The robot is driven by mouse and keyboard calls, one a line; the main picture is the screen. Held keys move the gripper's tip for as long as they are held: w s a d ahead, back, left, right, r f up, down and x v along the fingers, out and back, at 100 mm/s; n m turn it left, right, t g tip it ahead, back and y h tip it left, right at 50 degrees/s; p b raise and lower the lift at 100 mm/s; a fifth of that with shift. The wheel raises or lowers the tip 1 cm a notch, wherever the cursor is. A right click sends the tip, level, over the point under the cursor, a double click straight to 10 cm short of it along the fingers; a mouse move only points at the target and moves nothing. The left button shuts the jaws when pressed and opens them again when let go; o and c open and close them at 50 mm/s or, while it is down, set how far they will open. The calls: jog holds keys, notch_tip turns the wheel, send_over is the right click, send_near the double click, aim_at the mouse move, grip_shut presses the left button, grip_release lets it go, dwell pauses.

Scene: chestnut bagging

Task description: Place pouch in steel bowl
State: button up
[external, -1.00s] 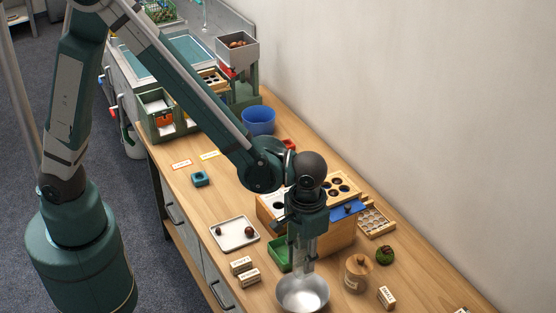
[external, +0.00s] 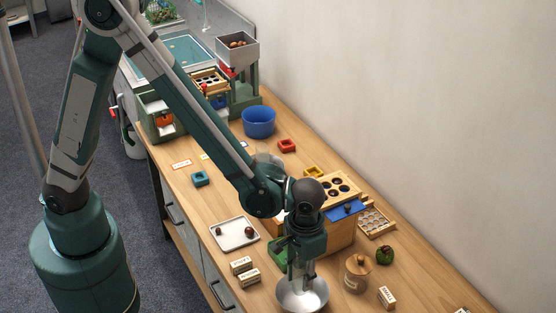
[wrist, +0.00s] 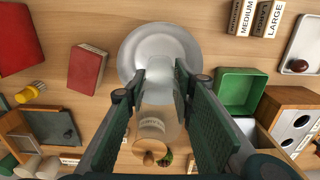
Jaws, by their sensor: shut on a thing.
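The shiny steel bowl (external: 303,297) stands near the front of the table, and it shows in the wrist view (wrist: 132,48) just beyond my fingertips. My gripper (external: 300,275) points down at the bowl. In the wrist view its two green-padded fingers (wrist: 160,78) are shut on a pale, see-through pouch (wrist: 160,90). The pouch is at the bowl's near part in that view; I cannot tell whether it touches the bowl. In the external view the pouch is hard to make out between the fingers.
A jar with a wooden lid (external: 358,272) stands right of the bowl. A green open box (wrist: 239,90) and a wooden sorting box (wrist: 294,115) are close by. Label blocks (external: 245,272) and a white tray (external: 236,232) lie left. A red box (wrist: 86,69) lies on the other side.

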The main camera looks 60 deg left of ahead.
jog(key=b, duration=0.3)
send_over(302, 298)
jog(key=s+d, duration=0.2)
jog(key=shift+w+f, duration=0.15)
jog(key=shift+f, duration=1.5)
jog(key=shift+w+f, duration=0.1)
jog(key=shift+f, duration=1.5)
jog(key=o, duration=0.9)
